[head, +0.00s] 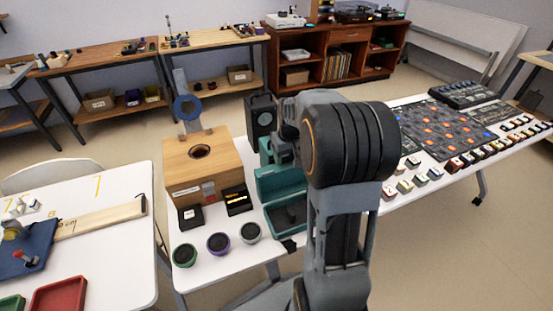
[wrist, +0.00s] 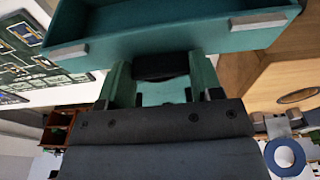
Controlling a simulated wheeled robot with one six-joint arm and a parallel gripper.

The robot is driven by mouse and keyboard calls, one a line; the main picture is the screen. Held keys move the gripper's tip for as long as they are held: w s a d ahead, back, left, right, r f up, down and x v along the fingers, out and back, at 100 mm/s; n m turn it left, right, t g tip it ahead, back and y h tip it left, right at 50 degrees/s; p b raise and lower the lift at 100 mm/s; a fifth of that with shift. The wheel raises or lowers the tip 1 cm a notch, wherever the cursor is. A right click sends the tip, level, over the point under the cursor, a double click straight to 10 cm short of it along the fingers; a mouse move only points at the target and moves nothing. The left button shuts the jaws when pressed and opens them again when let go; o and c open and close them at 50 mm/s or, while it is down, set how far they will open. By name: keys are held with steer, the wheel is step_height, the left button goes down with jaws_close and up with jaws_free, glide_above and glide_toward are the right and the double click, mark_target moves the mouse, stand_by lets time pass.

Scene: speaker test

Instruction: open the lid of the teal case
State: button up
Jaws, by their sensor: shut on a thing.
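The teal case (head: 288,222) stands on the white table, partly hidden behind my arm. Its lid (head: 278,184) is raised from the base and looks roughly upright, with the dark inside of the case showing below. My gripper (head: 268,150) is at the lid's upper side, mostly hidden by my wrist. In the wrist view the lid (wrist: 165,42) fills the top, with two grey latch pieces on its edge. My gripper there (wrist: 162,80) is shut on the lid's black handle (wrist: 160,66).
A wooden box (head: 185,180) with a round hole stands left of the case, and a black speaker (head: 262,117) behind it. Small black boxes and round cups (head: 218,243) sit at the front left. A board and coloured blocks lie to the right.

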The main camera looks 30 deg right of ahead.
steer(key=shift+s+r, duration=0.2)
steer(key=shift+s, duration=0.4)
steer(key=o, duration=1.3)
steer(key=r, duration=0.4)
steer(key=s+r, duration=0.1)
steer(key=r, duration=0.4)
steer(key=r+p, duration=0.1)
steer(key=r, duration=0.3)
steer(key=shift+s+a+r, duration=0.15)
steer(key=shift+s+r, duration=0.1)
steer(key=shift+r, duration=0.1)
